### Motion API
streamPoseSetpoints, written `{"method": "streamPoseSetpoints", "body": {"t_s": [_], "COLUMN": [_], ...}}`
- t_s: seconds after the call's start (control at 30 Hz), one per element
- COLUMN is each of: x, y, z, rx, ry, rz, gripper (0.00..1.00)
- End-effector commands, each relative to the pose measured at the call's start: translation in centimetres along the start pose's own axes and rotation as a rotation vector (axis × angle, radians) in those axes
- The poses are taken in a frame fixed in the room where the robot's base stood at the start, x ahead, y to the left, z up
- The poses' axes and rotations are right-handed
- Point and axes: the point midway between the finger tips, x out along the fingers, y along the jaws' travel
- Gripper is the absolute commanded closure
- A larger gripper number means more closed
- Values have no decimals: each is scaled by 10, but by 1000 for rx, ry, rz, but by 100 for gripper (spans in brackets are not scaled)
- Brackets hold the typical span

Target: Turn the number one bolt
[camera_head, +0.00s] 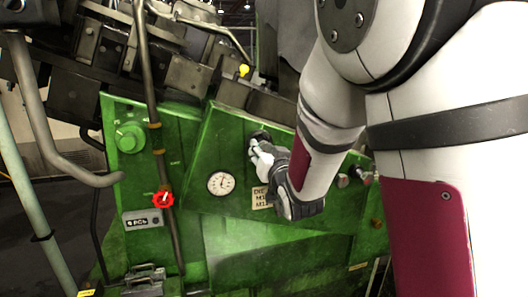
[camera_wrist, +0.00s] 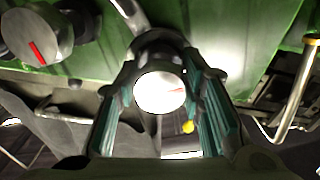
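In the head view the gripper mostly hides this bolt. No readable number shows on it.
A second knob with a red mark (camera_wrist: 36,48) is at upper left in the wrist view. A vertical pipe (camera_head: 152,100) stands left of the gauge.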

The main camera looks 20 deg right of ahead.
Motion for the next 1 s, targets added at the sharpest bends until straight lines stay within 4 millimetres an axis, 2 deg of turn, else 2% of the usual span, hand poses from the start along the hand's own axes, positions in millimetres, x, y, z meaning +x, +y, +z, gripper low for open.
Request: {"method": "streamPoseSetpoints", "body": {"t_s": [0.17,0.6,1.0], "x": [0,0,0], "y": [0,2,2], "z": [0,-1,-1], "rx": [-36,-406,-442], "ry": [1,1,1], "rz": [0,0,0], "gripper": [92,92,92]}}
